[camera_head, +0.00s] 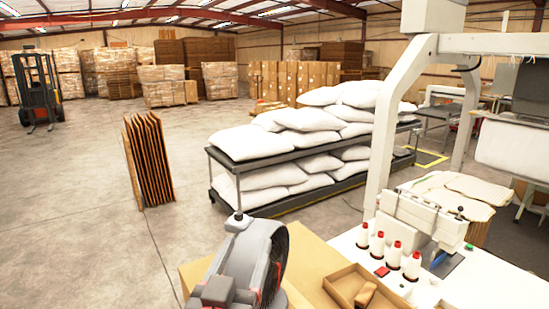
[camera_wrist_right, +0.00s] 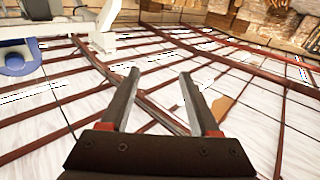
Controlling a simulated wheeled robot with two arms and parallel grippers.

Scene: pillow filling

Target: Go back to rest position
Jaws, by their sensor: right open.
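My right gripper (camera_wrist_right: 160,73) shows in the right wrist view, its two dark fingers spread apart with nothing between them. Behind the fingers is the hall's roof with red-brown beams, so the wrist camera faces upward. No fingers of mine can be made out clearly in the head view. My left gripper is in neither view. The sewing machine (camera_head: 425,220) stands on the white worktable (camera_head: 455,285) at the right of the head view, with several white thread spools (camera_head: 378,246) with red tops in front of it.
A cardboard tray (camera_head: 345,285) sits at the worktable's near edge. White pillows (camera_head: 250,142) fill a two-level rack (camera_head: 225,160) in the middle. Upright brown boards (camera_head: 150,160) stand left of it. A forklift (camera_head: 38,85) is far left. The concrete floor at left is open.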

